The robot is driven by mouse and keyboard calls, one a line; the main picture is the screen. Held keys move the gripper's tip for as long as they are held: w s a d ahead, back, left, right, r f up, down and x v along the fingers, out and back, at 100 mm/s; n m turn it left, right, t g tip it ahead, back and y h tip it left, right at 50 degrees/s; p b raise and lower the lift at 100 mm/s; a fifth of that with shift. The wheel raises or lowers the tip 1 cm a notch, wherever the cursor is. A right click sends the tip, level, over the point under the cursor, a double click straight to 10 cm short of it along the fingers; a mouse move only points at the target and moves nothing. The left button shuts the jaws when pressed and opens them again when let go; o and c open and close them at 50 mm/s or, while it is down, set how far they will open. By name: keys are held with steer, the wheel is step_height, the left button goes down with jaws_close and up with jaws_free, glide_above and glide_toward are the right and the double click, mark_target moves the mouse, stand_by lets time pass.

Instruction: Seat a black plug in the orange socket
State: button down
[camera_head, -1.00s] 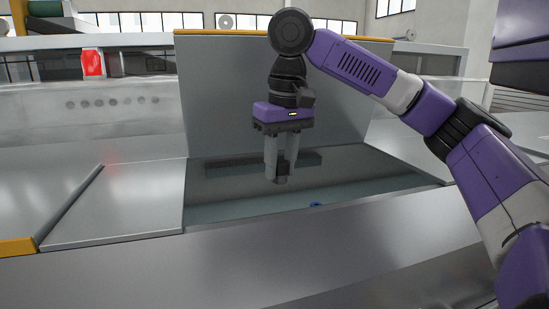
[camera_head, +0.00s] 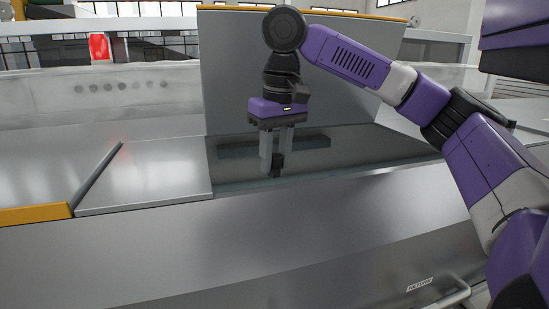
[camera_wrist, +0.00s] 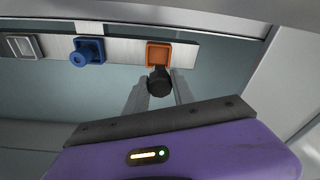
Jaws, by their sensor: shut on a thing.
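My gripper (camera_head: 272,163) hangs pointing down over the recess in the metal bench, its fingers shut on a black plug (camera_head: 276,170). In the wrist view the black plug (camera_wrist: 159,82) sits between the two grey fingertips of my gripper (camera_wrist: 160,90). The orange socket (camera_wrist: 158,53), a square open frame, is on a pale strip just beyond the plug in that view. The plug overlaps the socket's near edge in the picture; I cannot tell whether they touch. The orange socket is hidden in the head view.
On the same strip (camera_wrist: 123,49), a blue socket with a blue plug (camera_wrist: 87,52) stands left of the orange one, and a grey-white socket (camera_wrist: 20,46) is farther left. The recess has a tall back panel (camera_head: 350,80) and a raised front edge (camera_head: 340,183).

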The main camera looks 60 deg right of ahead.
steer(key=shift+f+b, duration=2.45)
steer(key=shift+f, duration=0.15)
steer(key=shift+f+b, duration=0.55)
steer(key=shift+f, duration=0.7)
steer(key=shift+f, duration=0.35)
steer(key=c, duration=1)
jaws_free()
steer(key=shift+s, duration=0.1)
steer(key=shift+f, duration=0.1)
steer(key=shift+s, duration=0.1)
steer(key=shift+c, duration=0.9)
steer(key=shift+o, duration=0.3)
steer(key=shift+d, duration=0.1)
